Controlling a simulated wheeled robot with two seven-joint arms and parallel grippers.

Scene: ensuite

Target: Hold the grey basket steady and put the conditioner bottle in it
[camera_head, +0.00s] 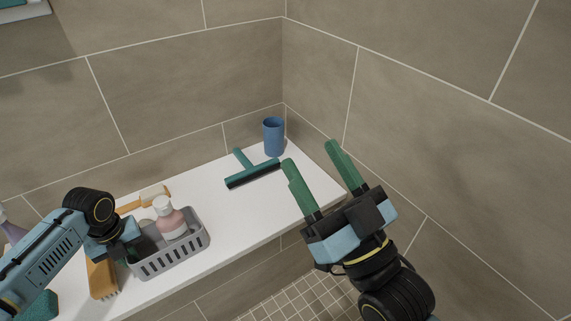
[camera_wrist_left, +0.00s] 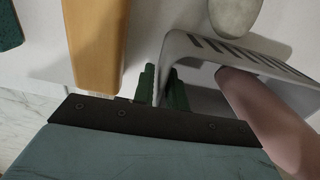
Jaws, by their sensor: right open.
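The grey basket (camera_head: 176,258), with slotted walls, stands on the white ledge at the left; its wall also shows in the left wrist view (camera_wrist_left: 192,48). A pink bottle with a white cap (camera_head: 170,222), which I take as the conditioner bottle, is inside the basket, leaning a little; its pink body shows in the left wrist view (camera_wrist_left: 262,108).
A blue cup (camera_head: 273,137) stands in the back corner, with a green squeegee (camera_head: 252,172) beside it. Orange-handled brushes (camera_head: 101,277) lie around the basket, and a purple bottle (camera_head: 11,229) stands far left. The ledge (camera_head: 240,222) is clear right of the basket.

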